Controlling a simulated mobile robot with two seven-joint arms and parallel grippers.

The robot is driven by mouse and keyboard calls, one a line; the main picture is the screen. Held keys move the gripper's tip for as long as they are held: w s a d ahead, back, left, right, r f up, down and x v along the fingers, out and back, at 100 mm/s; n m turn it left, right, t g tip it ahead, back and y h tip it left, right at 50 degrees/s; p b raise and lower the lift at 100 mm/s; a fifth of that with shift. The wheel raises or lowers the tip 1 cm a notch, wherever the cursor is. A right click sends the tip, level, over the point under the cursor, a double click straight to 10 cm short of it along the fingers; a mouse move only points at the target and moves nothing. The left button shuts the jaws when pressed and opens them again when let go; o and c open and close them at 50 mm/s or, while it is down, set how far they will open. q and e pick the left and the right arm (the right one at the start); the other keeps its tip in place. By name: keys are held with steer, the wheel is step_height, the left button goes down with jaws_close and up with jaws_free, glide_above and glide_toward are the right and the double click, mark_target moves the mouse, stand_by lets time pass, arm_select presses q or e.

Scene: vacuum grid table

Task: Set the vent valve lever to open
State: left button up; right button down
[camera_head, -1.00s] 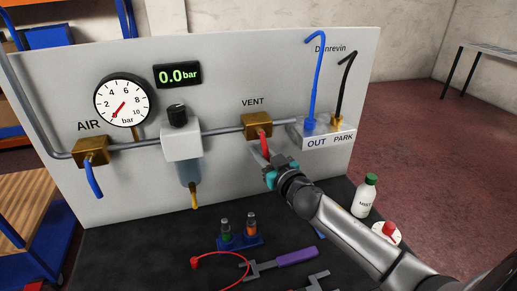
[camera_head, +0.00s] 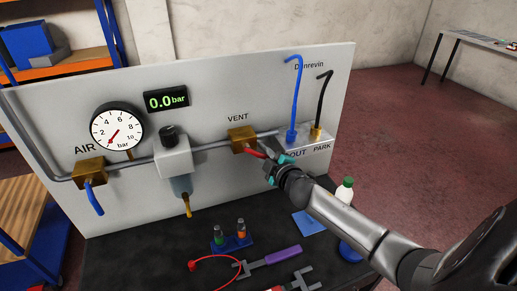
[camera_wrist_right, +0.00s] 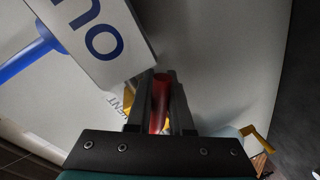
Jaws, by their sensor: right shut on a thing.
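The vent valve is a brass block (camera_head: 243,139) on the grey pipe, under the VENT label. Its red lever (camera_head: 255,154) points to the right and slightly down, close to the line of the pipe. My right gripper (camera_head: 269,160) is shut on the lever's outer part. In the right wrist view the red lever (camera_wrist_right: 160,98) lies between the two dark fingers of the gripper (camera_wrist_right: 162,78). The fingers hide part of the lever. My left gripper is not in view.
The OUT/PARK block (camera_head: 318,144), with blue and black hooked tubes, is close right of my gripper; it also shows in the wrist view (camera_wrist_right: 95,40). The AIR valve's blue lever (camera_head: 95,200) hangs down. The display (camera_head: 165,100) reads 0.0 bar. Tools lie on the dark table below.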

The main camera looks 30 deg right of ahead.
steer(key=r+n+p, duration=0.1)
steer(key=n, duration=0.1)
steer(key=d+r+n+h+p, duration=0.1)
steer(key=p, duration=0.1)
steer(key=shift+s+r+n, duration=0.1)
steer(key=shift+r+n, duration=0.05)
steer(key=shift+n, duration=0.25)
stand_by(0.4)
steer(key=c, duration=0.8)
jaws_free()
steer(key=shift+s, duration=0.1)
steer(key=v, duration=1.5)
steer(key=shift+a+r, duration=0.2)
steer(key=shift+r, duration=0.15)
